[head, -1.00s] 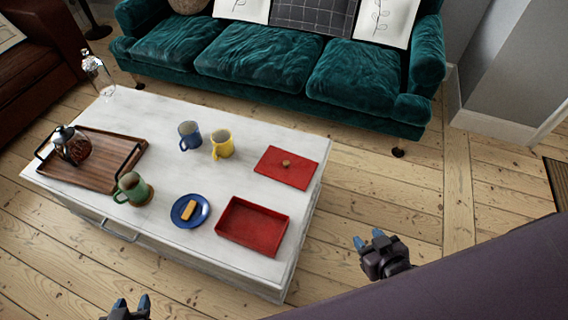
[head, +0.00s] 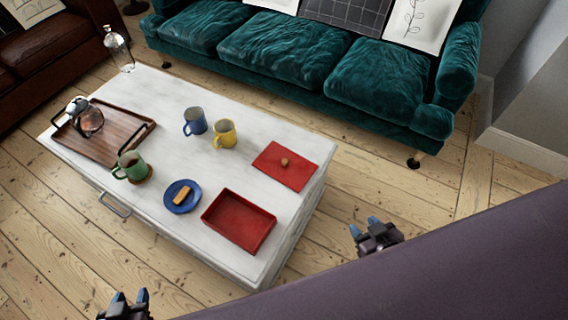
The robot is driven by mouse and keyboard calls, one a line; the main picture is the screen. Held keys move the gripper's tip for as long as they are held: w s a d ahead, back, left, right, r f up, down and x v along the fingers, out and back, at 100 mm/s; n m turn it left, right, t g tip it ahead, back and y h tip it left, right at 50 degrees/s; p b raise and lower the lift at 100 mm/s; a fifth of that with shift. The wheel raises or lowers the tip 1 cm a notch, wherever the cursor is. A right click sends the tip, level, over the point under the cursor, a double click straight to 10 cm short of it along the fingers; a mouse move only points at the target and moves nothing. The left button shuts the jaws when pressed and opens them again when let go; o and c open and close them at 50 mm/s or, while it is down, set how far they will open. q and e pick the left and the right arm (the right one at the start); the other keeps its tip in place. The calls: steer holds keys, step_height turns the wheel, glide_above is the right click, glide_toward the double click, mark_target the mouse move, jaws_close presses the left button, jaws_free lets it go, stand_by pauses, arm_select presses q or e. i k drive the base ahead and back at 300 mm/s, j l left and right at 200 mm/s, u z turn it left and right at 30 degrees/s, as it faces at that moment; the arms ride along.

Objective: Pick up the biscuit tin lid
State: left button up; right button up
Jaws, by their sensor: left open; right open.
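The biscuit tin lid (head: 286,166) is a flat red rectangle with a small round wooden knob, lying on the right end of the white coffee table. The open red tin (head: 239,220) sits just in front of it and looks empty. My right gripper (head: 366,228) is open and empty, over the floor to the right of the table, apart from the lid. My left gripper (head: 127,301) is open and empty at the bottom edge, in front of the table. Its arm is mostly out of view.
A teal sofa (head: 290,60) stands behind.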

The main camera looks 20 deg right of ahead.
mark_target(293, 169)
steer(key=l+u, duration=0.25)
steer(key=l, duration=0.2)
steer(key=k+l+u, duration=0.25)
steer(key=l, duration=0.2)
steer(key=l+u, duration=0.3)
steer(key=l, duration=0.2)
